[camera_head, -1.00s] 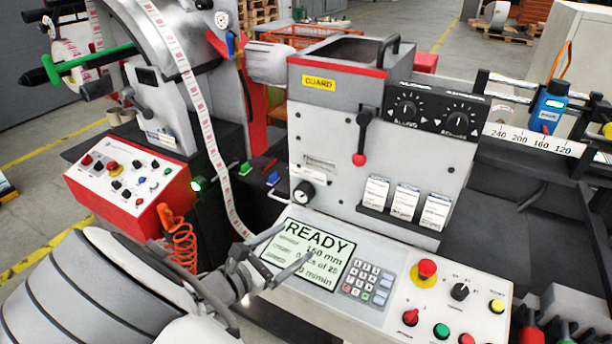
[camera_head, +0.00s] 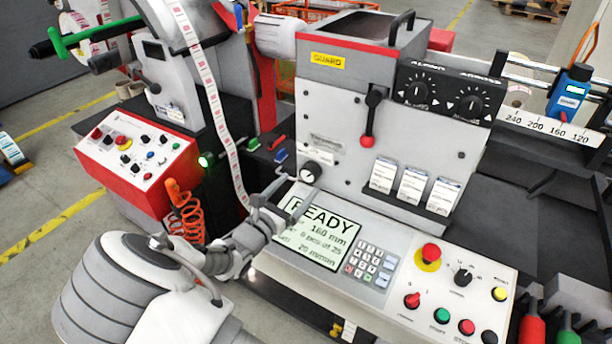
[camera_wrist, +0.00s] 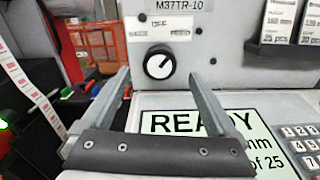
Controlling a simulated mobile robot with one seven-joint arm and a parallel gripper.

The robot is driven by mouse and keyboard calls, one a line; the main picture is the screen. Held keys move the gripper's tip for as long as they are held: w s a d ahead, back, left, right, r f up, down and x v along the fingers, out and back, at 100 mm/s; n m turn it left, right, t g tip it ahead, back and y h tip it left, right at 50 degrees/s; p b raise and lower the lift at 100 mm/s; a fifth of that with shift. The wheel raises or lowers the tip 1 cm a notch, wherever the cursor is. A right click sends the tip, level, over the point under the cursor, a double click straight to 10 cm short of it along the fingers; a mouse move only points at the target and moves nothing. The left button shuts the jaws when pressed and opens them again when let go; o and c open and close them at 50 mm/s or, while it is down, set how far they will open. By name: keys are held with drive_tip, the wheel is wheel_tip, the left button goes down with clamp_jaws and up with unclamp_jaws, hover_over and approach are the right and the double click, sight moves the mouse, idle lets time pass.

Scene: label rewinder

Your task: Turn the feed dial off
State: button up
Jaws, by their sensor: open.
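A round black dial (camera_wrist: 159,62) with a white pointer mark sits on the lower left of the grey machine front. Its mark appears to slant to the upper right, and a small "OFF" shows above it. The same dial (camera_head: 311,172) is partly visible in the head view. I cannot read the word "feed" on its labels. My gripper (camera_wrist: 159,76) is open and empty, its two fingers either side of the dial in the wrist picture. Contact with it cannot be told. In the head view my gripper (camera_head: 290,190) is above the display's left edge, near the dial.
The READY display (camera_head: 320,232) and keypad (camera_head: 371,264) lie just below. A red-knobbed lever (camera_head: 370,118) hangs above right. Two larger dials (camera_head: 447,95) sit on a black panel. A printed label strip (camera_head: 220,125) runs down on the left. A red emergency button (camera_head: 431,253) is lower right.

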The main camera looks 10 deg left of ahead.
sight(307, 176)
drive_tip(key=x, duration=0.5)
